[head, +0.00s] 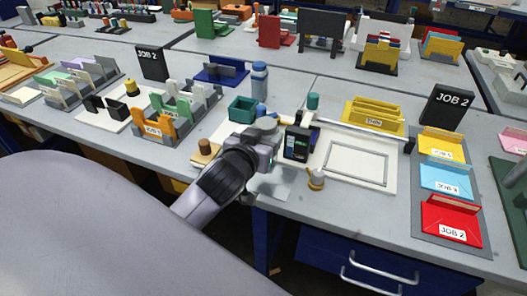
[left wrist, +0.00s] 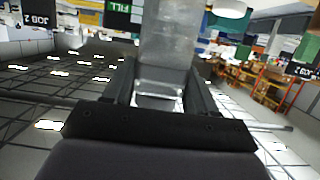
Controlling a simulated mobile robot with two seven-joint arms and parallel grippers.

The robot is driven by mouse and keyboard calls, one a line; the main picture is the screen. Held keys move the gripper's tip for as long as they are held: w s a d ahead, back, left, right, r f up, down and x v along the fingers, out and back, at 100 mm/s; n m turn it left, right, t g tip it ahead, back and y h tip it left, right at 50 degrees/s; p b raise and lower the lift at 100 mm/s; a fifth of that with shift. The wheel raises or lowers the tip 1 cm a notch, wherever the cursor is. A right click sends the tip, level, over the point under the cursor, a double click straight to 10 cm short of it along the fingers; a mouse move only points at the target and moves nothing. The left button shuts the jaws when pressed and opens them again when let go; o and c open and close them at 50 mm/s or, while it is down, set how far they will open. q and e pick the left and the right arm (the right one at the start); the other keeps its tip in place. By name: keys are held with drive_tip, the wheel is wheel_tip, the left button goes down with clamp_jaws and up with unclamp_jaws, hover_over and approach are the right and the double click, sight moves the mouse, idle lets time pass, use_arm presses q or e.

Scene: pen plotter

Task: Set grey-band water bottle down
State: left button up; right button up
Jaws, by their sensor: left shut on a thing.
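My left gripper (head: 268,142) reaches in over the front of the table, left of the black plotter carriage. It is shut on a grey piece, which I take to be the grey-band water bottle (head: 266,124); the gripper hides most of it. In the left wrist view the grey held body (left wrist: 168,40) rises between the two fingers of the left gripper (left wrist: 160,85). I cannot tell whether it touches the table. Another bottle (head: 259,80), blue and grey, stands upright behind it. My right gripper is not in view.
A teal open box (head: 243,109) stands close behind the gripper. The black plotter carriage (head: 297,143) and white plotter bed (head: 372,175) are to the right. A small pot (head: 316,179) is near the front edge. A brown-topped round thing (head: 204,149) stands to the left.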

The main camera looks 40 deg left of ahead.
use_arm(q)
drive_tip(key=shift+f+b, duration=0.3)
drive_tip(key=shift+f, duration=1.7)
drive_tip(key=shift+f, duration=0.15)
drive_tip(key=o, duration=1)
